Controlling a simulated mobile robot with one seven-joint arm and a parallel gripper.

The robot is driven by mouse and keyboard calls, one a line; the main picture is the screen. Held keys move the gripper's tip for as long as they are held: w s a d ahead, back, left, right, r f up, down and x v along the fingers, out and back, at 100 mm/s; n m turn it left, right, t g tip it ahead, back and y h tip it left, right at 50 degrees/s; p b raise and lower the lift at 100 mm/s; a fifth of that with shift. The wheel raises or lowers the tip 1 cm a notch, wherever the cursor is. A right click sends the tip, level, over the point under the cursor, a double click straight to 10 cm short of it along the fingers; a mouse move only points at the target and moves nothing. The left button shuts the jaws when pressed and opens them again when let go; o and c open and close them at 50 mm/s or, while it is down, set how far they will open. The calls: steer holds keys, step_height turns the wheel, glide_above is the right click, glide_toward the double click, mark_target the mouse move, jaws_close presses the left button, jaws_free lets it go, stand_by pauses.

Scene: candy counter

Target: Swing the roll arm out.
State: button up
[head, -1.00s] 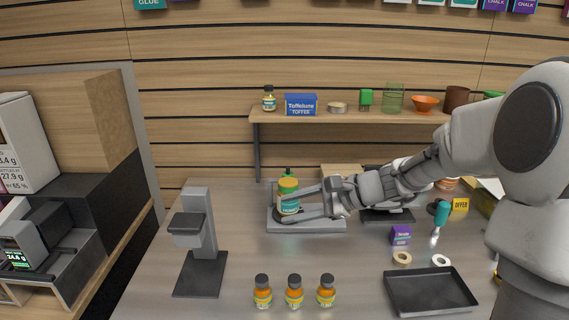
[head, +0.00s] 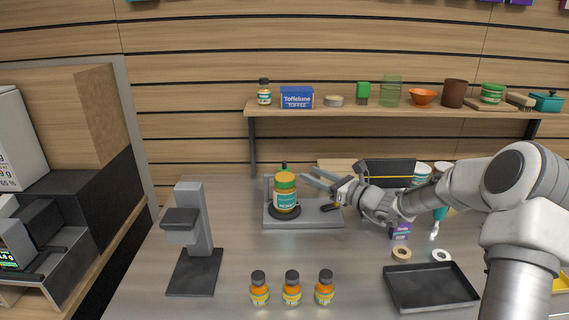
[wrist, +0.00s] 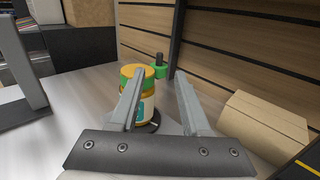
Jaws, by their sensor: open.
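A jar (head: 285,197) with a green and yellow lid and a teal label stands upright on a dark round disc (head: 285,212) on a grey stand (head: 321,223). Behind the jar a small dark knob shows, and in the wrist view it sits on a green piece (wrist: 160,72). I cannot tell for certain which part is the roll arm. A short dark handle (head: 329,207) lies on the stand's right side. My gripper (head: 309,174) is open and empty, right of the jar. In the wrist view my gripper (wrist: 161,80) partly hides the jar (wrist: 148,106) with its left finger.
Three small orange bottles (head: 291,289) stand in front. A grey post device (head: 194,273) stands to the left, a dark tray (head: 431,287) at front right. A cardboard box (wrist: 262,127) is right of my gripper. A shelf (head: 390,112) runs above the counter's back.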

mark_target(285, 162)
steer(key=x, duration=1.1)
steer(key=shift+w+a, duration=0.15)
steer(key=shift+c, duration=0.2)
jaws_close()
stand_by(0.8)
